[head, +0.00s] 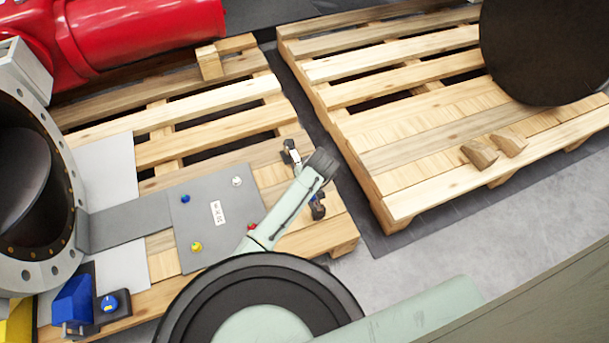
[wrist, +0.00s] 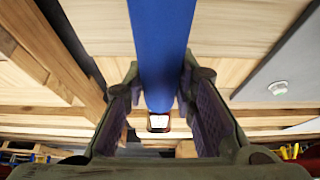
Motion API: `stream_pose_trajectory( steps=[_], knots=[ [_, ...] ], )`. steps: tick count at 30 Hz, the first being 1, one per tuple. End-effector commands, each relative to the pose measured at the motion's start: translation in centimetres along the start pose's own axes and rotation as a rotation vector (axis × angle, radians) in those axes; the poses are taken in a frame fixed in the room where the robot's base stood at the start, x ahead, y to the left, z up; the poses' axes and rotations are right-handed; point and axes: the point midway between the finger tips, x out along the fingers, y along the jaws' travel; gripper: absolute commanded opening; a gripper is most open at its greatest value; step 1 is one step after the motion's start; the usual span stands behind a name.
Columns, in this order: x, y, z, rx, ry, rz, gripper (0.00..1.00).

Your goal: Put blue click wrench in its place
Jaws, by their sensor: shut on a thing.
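The blue click wrench (wrist: 162,45) shows in the wrist view as a broad blue bar. It runs from the top edge down between the two fingers of my gripper (wrist: 160,85), with a small framed pale end (wrist: 158,122) below. My gripper is shut on it. In the head view my gripper (head: 305,181) is above the near right part of the left pallet, right of the grey plate. There the wrench is mostly hidden by my arm; only a small bit of blue shows near a finger.
The grey plate (head: 217,240) carries blue, white, yellow and red knobs. A blue block (head: 72,300) stands at the lower left, beside a large flanged valve (head: 50,150). A red actuator (head: 140,35) lies at the back. The right pallet (head: 400,150) bears small wooden blocks and a dark disc.

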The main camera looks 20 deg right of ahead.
Motion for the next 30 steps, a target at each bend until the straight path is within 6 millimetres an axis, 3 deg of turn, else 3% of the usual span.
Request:
stream_pose_trajectory(
  steps=[30],
  knots=[
    [0.51, 0.02, 0.18, 0.000, 0.002, 0.001, 0.00]
  ],
)
